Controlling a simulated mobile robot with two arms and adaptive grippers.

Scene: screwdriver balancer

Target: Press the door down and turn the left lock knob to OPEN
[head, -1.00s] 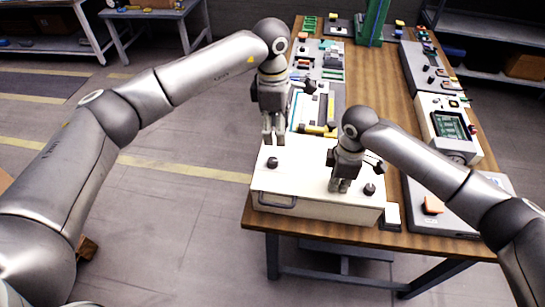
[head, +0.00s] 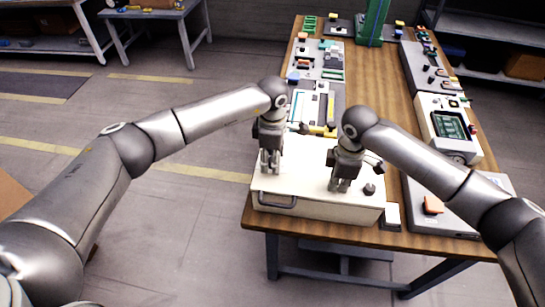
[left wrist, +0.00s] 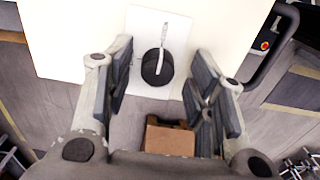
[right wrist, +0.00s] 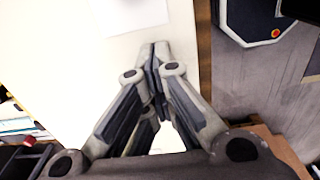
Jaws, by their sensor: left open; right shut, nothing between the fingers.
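The door is the cream top of a box (head: 305,180) on the near end of the wooden table. The left lock knob (left wrist: 152,68), round and black with a pale pointer strip, sits on a white plate in the left wrist view; in the head view my left gripper hides it. My left gripper (head: 269,172) is open and points down over this knob, which shows between and just beyond its fingers. My right gripper (head: 340,188) is shut and empty, its tips (right wrist: 157,48) at or just above the door; contact cannot be told. The right knob (head: 369,190) is beside it.
A dark handle (head: 278,201) is on the box's front. A yellow-handled tool (head: 318,130) and trays lie behind the box. A grey panel (head: 470,205) and a device with a green screen (head: 452,124) stand to the right.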

